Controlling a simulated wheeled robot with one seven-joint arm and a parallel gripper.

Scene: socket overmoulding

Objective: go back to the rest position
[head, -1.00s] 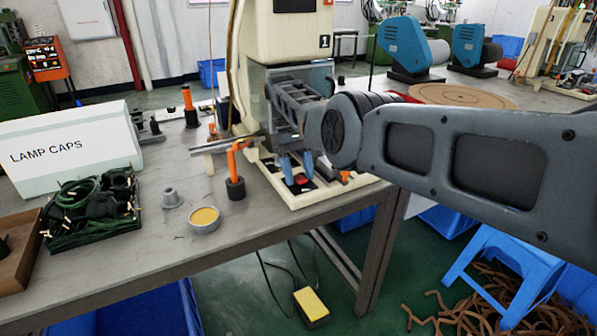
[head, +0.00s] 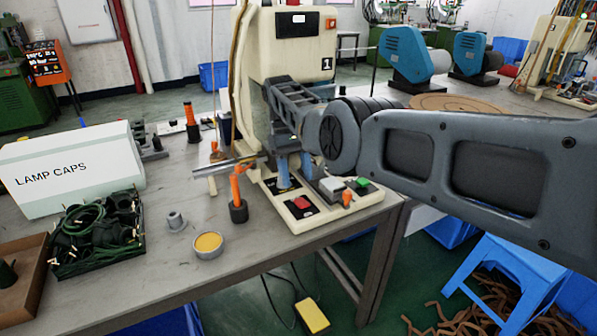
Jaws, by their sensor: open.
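My arm reaches in from the right to the cream moulding machine (head: 290,45), marked 1. My gripper (head: 296,178) points down in front of it, over the cream base. Its two blue fingers stand apart, open, and I see nothing held between them. The forearm hides part of the machine's middle. On the base under the fingers is a red button on a dark plate (head: 302,203).
On the bench, left of the gripper, are a black-and-orange tool (head: 238,210), a yellow-filled tin (head: 208,244), a grey cone part (head: 175,221), a tray of green cables (head: 98,262) and the LAMP CAPS box (head: 70,168). A blue stool (head: 515,262) stands at right.

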